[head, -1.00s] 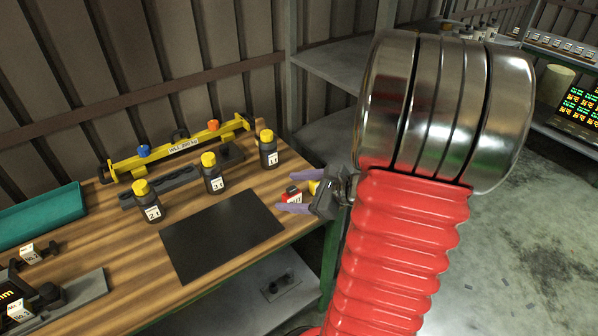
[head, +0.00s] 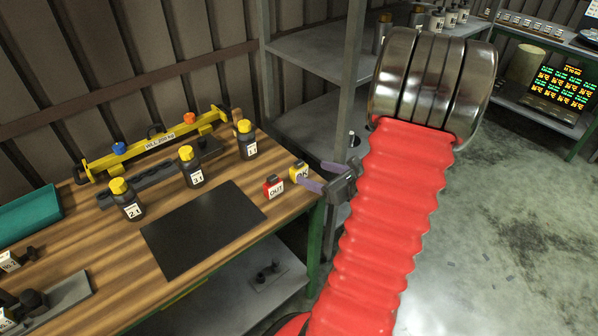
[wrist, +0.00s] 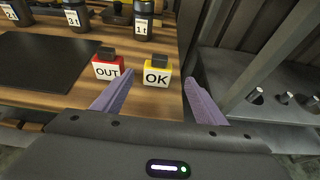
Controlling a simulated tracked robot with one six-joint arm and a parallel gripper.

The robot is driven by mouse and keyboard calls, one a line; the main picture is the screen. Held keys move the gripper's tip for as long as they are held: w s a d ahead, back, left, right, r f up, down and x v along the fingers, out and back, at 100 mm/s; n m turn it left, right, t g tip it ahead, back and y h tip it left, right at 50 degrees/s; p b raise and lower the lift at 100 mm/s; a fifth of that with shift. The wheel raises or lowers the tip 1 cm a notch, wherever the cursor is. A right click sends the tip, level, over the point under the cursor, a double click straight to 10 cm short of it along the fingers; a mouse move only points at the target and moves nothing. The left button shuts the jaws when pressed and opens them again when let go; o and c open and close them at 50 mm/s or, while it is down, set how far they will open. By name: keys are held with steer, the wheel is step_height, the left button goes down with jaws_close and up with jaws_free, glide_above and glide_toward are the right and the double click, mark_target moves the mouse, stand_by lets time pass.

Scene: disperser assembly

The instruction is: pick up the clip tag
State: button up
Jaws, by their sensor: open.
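Two small tags stand at the right end of the wooden bench. One is a red tag marked OUT (head: 273,187), which also shows in the wrist view (wrist: 106,69). The other is a yellow tag marked OK (head: 299,172), which also shows in the wrist view (wrist: 156,76). My gripper (head: 318,178) is open and empty, with purple fingers apart. In the wrist view its fingertips (wrist: 156,86) point toward the OK tag, which lies between and just beyond them. The OUT tag is left of the left finger. I cannot tell which tag is the clip tag.
Dark bottles with yellow caps (head: 194,170) stand behind a black mat (head: 204,229) on the bench. A yellow bar (head: 150,146) lies at the back. Metal shelves (head: 310,127) stand right of the bench, beside open floor.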

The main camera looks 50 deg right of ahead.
mark_target(303, 170)
steer(key=x, duration=0.7)
steer(key=shift+w, duration=0.1)
steer(key=shift+x, duration=2.55)
steer(key=shift+a, duration=0.15)
steer(key=shift+c, duration=0.6)
steer(key=c, duration=1)
